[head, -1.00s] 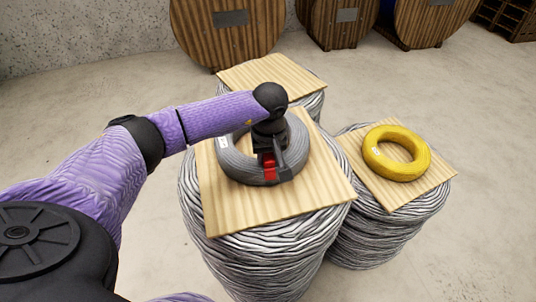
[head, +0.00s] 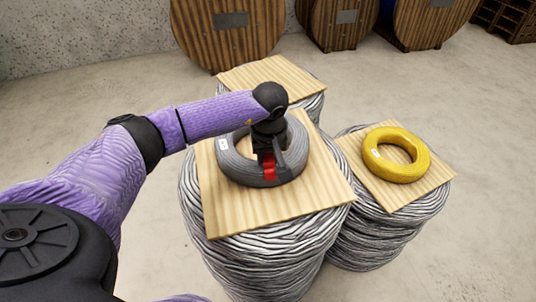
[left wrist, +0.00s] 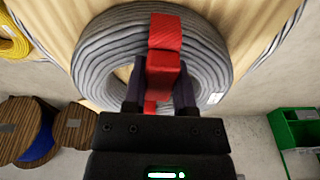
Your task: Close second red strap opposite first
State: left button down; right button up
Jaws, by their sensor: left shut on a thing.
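A grey cable coil (head: 236,165) lies flat on a wooden board (head: 235,215) on top of a large wound bundle. A red strap (head: 269,170) sits at the coil's near side in the head view. In the left wrist view the red strap (left wrist: 164,33) crosses over the coil (left wrist: 105,55). My left gripper (head: 268,160) points down over the coil's near side, shut on the red strap. Its fingers (left wrist: 161,92) flank the red piece in the wrist view. My right gripper is not in view.
A yellow coil (head: 384,160) lies on a board on a lower bundle at the right. A bare board (head: 262,77) tops another bundle behind. Wooden reels (head: 228,45) stand along the back wall. The floor at right is clear.

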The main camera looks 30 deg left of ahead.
pick_arm(q)
jog(key=shift+f, duration=0.25)
dwell(0.4)
jog(key=shift+c, duration=0.9)
grip_release()
notch_tip(320, 180, up, 7)
jog(key=p, duration=0.4)
jog(key=shift+r+p, duration=0.1)
jog(key=shift+p, duration=0.25)
